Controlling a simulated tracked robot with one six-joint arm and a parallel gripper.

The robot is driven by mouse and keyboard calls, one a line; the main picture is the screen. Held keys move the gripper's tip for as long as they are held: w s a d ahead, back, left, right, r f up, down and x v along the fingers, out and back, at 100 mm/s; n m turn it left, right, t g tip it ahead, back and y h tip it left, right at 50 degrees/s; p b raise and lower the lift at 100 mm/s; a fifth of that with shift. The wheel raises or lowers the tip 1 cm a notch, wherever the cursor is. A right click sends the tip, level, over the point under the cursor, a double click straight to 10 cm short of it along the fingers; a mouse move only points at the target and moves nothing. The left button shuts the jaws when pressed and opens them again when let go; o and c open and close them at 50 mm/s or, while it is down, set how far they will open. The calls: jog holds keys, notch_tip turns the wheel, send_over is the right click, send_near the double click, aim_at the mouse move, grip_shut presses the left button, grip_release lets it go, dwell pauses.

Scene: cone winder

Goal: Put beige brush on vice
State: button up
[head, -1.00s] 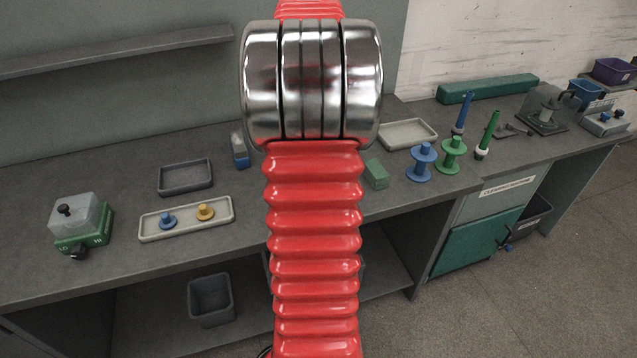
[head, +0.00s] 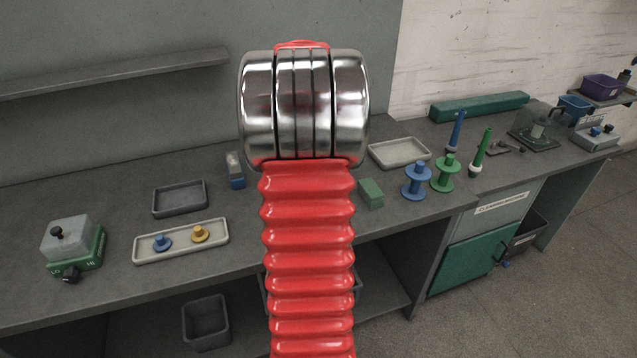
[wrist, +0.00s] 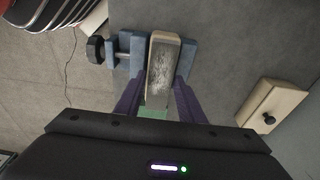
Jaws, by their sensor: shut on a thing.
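In the wrist view, my gripper (wrist: 159,80) has its two purple fingers closed on the sides of the beige brush (wrist: 161,60). The brush has a beige rim and a worn grey face, and it extends ahead of the fingers. The blue vice (wrist: 188,54) shows on both sides of the brush, with a dark knob (wrist: 95,49) at its left end. The brush overlaps the vice in this view; I cannot tell whether they touch. A green patch (wrist: 153,113) shows between the fingers. In the head view my arm hides the gripper and brush.
A beige box with a black knob (wrist: 270,104) lies right of the vice. In the head view, the bench holds a long tray with two pegs (head: 182,253), a dark tray (head: 180,212), a green block (head: 370,193), and blue (head: 417,182) and green spools (head: 446,174).

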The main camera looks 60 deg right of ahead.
jog(key=shift+f, duration=1.85)
jog(key=shift+f, duration=0.1)
jog(key=o, duration=1.2)
jog(key=r, duration=0.4)
jog(key=w+a+r, duration=0.1)
jog(key=r, duration=0.7)
jog(key=shift+w+a, duration=0.15)
